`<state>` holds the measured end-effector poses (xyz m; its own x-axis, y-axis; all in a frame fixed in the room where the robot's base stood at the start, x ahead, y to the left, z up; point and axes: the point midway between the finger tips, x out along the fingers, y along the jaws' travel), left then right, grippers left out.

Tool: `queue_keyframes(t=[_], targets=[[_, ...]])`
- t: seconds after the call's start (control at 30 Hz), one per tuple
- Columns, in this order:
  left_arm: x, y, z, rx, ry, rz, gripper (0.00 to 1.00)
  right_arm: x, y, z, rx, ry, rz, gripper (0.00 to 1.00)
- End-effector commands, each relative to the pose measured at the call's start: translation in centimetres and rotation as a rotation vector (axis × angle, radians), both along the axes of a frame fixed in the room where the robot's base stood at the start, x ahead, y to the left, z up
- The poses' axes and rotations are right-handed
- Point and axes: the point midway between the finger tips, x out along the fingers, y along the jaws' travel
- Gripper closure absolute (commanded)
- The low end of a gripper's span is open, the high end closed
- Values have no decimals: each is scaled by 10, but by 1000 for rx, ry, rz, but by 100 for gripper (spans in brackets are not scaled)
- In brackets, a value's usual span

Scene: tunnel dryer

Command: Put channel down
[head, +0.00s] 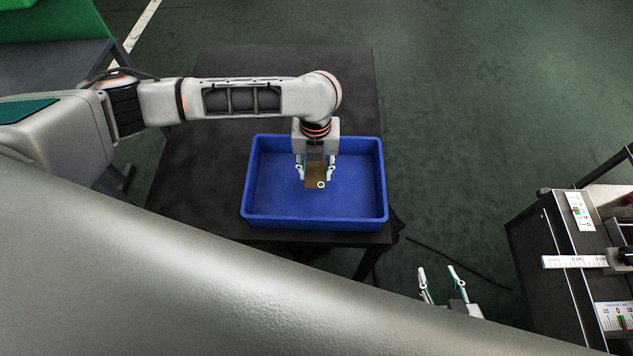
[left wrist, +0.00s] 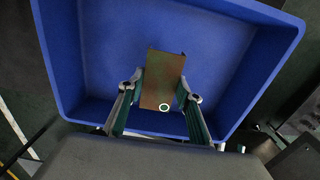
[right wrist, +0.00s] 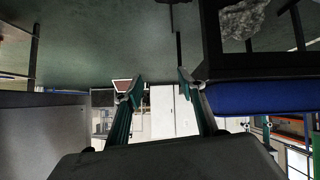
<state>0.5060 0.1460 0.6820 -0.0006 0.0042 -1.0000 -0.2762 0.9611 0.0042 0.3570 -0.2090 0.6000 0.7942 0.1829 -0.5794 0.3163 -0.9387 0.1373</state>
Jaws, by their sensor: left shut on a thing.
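The channel (head: 315,177) is a small brownish metal piece with a white ring near one end. My left gripper (head: 316,176) is shut on it, one finger on each side, over the inside of the blue bin (head: 378,190). In the left wrist view the channel (left wrist: 164,75) sits between the fingers of my left gripper (left wrist: 160,92), with the bin floor behind it. I cannot tell whether it touches the floor. My right gripper (head: 439,275) is open and empty, apart from the bin at the lower right.
The bin stands on a dark table (head: 215,80). A machine with white scales (head: 575,262) stands at the right. A green object (head: 45,18) is at the top left. The green floor between table and machine is mostly clear.

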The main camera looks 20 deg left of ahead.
Motion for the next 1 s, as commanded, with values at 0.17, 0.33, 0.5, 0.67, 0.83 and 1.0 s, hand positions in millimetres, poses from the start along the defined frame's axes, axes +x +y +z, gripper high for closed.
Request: queue_keyframes(t=[0.17,0.33,0.5,0.67,0.83,1.0], targets=[[0,-1,-9,-2,-1,-1,91,6,-3,1,-5,-11,-1,60],[-2,-1,-35,0,5,1,91,3,-3,-10,-10,-1,1,60],[-2,-1,-62,-1,4,0,91,0,-3,-17,-19,3,5,60],[0,0,-62,-1,-1,0,91,3,-4,-12,-20,-5,4,60],[0,0,-62,-1,-1,0,91,3,-4,-12,-20,-5,4,60],[0,0,-64,-1,-1,0,49,2,-4,-14,-21,-2,4,60]])
